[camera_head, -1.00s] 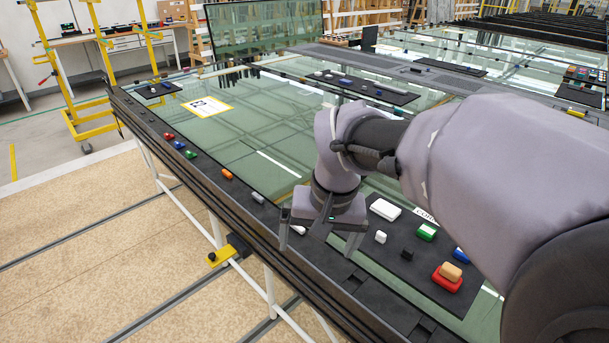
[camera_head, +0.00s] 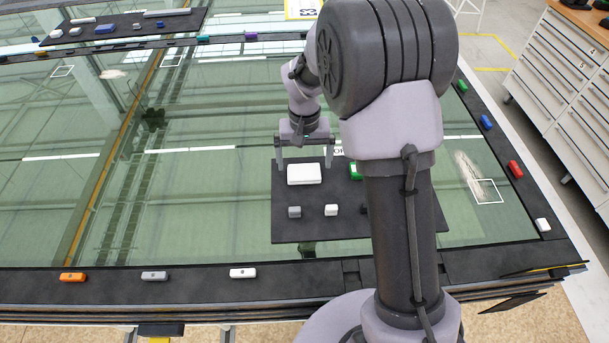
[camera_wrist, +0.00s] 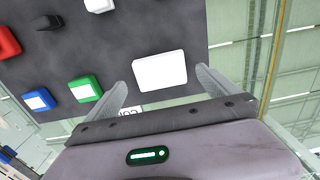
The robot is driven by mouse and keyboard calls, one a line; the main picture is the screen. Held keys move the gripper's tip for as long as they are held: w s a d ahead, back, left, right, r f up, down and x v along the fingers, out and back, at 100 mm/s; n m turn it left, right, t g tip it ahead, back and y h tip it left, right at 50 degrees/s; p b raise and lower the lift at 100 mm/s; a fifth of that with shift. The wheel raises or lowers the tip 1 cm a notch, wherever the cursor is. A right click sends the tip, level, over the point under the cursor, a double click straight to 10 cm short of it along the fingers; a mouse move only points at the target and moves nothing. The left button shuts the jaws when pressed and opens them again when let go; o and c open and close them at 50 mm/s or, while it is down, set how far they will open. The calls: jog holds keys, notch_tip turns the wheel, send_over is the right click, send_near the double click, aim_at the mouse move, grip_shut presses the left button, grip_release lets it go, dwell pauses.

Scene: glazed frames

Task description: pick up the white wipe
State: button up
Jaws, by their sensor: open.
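The white wipe (camera_head: 304,174) is a flat, rounded white rectangle lying on a dark mat (camera_head: 290,229) on the glass table. It also shows in the wrist view (camera_wrist: 160,70). My gripper (camera_head: 304,165) is open, its two fingers apart at the far side of the wipe, one toward each end. In the wrist view my gripper (camera_wrist: 162,80) has the wipe between and just beyond its fingertips. Nothing is held. I cannot tell how high the fingertips are above the mat.
Near the wipe on the mat are a grey block (camera_head: 294,211), a smaller white block (camera_head: 331,210) and a green block (camera_head: 355,172). The wrist view also shows a red block (camera_wrist: 8,40) and a blue block (camera_wrist: 38,99). Open glass lies left of the mat.

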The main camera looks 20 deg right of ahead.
aim_at(304, 171)
notch_tip(304, 171, down, 4)
jog(key=shift+r+b, duration=0.15)
jog(key=shift+b, duration=0.3)
jog(key=shift+w+r, duration=0.1)
jog(key=c, duration=1.3)
jog(key=shift+o, duration=0.2)
jog(key=shift+r, duration=0.15)
jog(key=shift+r+p, duration=0.3)
jog(key=shift+r, duration=0.05)
notch_tip(304, 171, up, 3)
jog(key=shift+f+p, duration=0.15)
jog(key=shift+p, duration=0.4)
jog(key=shift+w+d, duration=0.35)
jog(key=shift+d, duration=0.15)
jog(key=w+d+p, duration=0.1)
jog(key=w+d, duration=0.2)
jog(key=d, duration=0.1)
jog(key=w+d+r+p, duration=0.1)
jog(key=w+d, duration=0.1)
jog(key=d, duration=0.2)
jog(key=w+d+p, duration=0.1)
jog(key=w+d, duration=0.2)
jog(key=d, duration=0.1)
jog(key=shift+w+r, duration=0.15)
jog(key=shift+w, duration=0.2)
jog(key=shift+a, duration=0.1)
